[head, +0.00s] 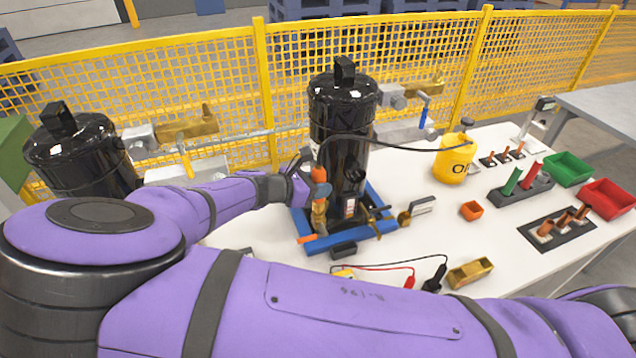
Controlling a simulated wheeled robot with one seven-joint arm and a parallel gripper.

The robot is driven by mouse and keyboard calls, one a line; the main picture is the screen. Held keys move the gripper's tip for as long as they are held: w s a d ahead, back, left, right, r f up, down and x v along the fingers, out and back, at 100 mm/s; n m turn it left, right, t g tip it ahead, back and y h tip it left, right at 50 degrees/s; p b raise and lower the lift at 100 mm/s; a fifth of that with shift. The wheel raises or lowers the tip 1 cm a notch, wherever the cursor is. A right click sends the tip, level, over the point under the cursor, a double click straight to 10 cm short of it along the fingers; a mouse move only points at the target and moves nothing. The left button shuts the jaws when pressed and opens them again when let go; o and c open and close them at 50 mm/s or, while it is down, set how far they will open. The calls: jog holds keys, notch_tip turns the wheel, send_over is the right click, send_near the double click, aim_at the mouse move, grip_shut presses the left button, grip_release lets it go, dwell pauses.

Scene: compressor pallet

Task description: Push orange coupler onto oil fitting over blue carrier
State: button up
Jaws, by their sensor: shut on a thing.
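A black compressor (342,125) stands upright on a blue carrier (381,231) at the middle of the table. My gripper (311,182) is at the compressor's left side, shut on the orange coupler (319,175). A black hose runs from near the coupler to the yellow oil can (454,160). A copper-coloured fitting (319,214) shows just below the coupler, low on the compressor's side above the carrier. The coupler looks roughly in line above it; I cannot tell whether they touch. The fingertips are small and partly hidden.
A second black compressor (82,152) stands at the left. An orange handle (307,239) juts from the carrier's front. Red and black leads, a brass block (470,272), and green (567,169) and red (606,198) bins lie to the right. A yellow fence stands behind.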

jog(key=shift+f, duration=0.65)
jog(key=o, duration=1.1)
jog(key=shift+a, duration=0.1)
jog(key=v, duration=1)
jog(key=shift+s+a, duration=0.2)
jog(key=shift+a, duration=0.05)
jog(key=shift+a, duration=0.1)
